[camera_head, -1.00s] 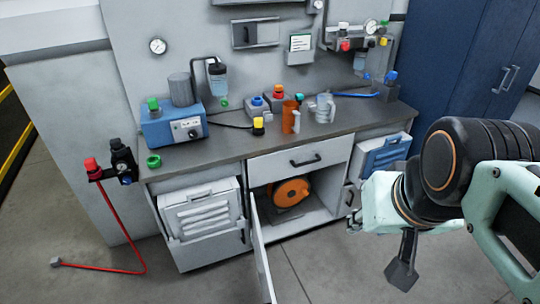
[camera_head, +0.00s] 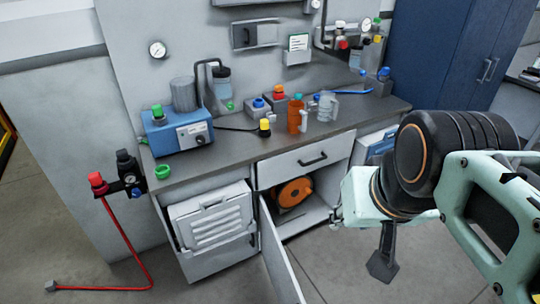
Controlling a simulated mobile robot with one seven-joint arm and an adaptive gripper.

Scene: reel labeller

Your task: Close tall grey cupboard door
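A light grey cupboard door (camera_head: 280,262) stands open below the bench, swung out toward me from the left side of the opening. Its lower end runs out of the picture. Inside the open cupboard, an orange reel (camera_head: 293,191) shows. My gripper (camera_head: 335,215) is to the right of the door and apart from it, in front of the right side of the opening. Its fingers are small and partly hidden by the pale green wrist, so I cannot tell whether they are open. I see nothing held in it.
A drawer (camera_head: 305,162) above the opening is shut. A louvred white panel (camera_head: 212,222) is left of the door. A red hose (camera_head: 128,245) reaches the floor at left. A tall blue cabinet (camera_head: 440,55) stands shut at the back right. Floor in front of the bench looks clear.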

